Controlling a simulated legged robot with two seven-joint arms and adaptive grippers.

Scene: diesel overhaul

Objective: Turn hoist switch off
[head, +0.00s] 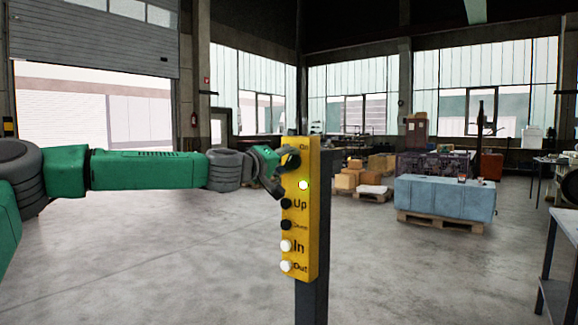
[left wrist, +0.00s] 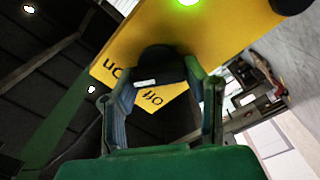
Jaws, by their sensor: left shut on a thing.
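The yellow hoist control panel (head: 304,240) stands upright on a dark post in the head view. Its black rotary switch (left wrist: 162,64) is near the panel's top, between the "On" and "Off" labels in the left wrist view. My left gripper (head: 283,167) reaches the top of the panel from the left. In the left wrist view its two fingers (left wrist: 166,88) are on either side of the switch and shut on it. The fingers and arm partly hide the switch in the head view. A lamp (left wrist: 187,2) below the switch glows green. My right gripper is not in view.
Black "Up" and "Down" buttons and white "In" and "Out" buttons (head: 286,246) sit lower on the panel. A blue-grey block on a pallet (head: 440,218) and cardboard boxes (head: 349,178) stand farther back. The floor around the post is clear.

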